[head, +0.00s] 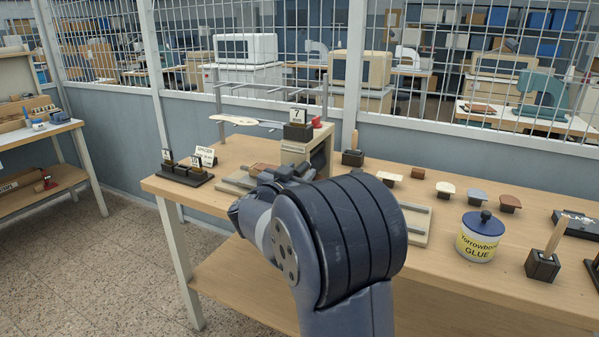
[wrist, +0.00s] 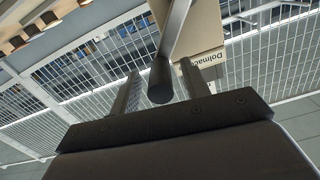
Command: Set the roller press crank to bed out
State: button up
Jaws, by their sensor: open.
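The roller press (head: 301,151) stands on the workbench, a pale body with flat bed boards showing on both sides of my arm. My arm covers its lower front, and I cannot make out the crank in the head view. In the wrist view, the pale press body (wrist: 203,68) carries a label starting "Dolmac".
A glue tub (head: 480,237) and a wooden-handled tool in a dark block (head: 542,266) stand right of the press. Several small stamps lie behind them. A dark rack with small cards (head: 187,176) is at the bench's left end. A wire-mesh partition (head: 440,60) runs behind.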

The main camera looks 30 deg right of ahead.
jog(key=shift+w+d, duration=0.2)
jog(key=shift+d, duration=0.1)
jog(key=shift+c, duration=0.3)
grip_shut()
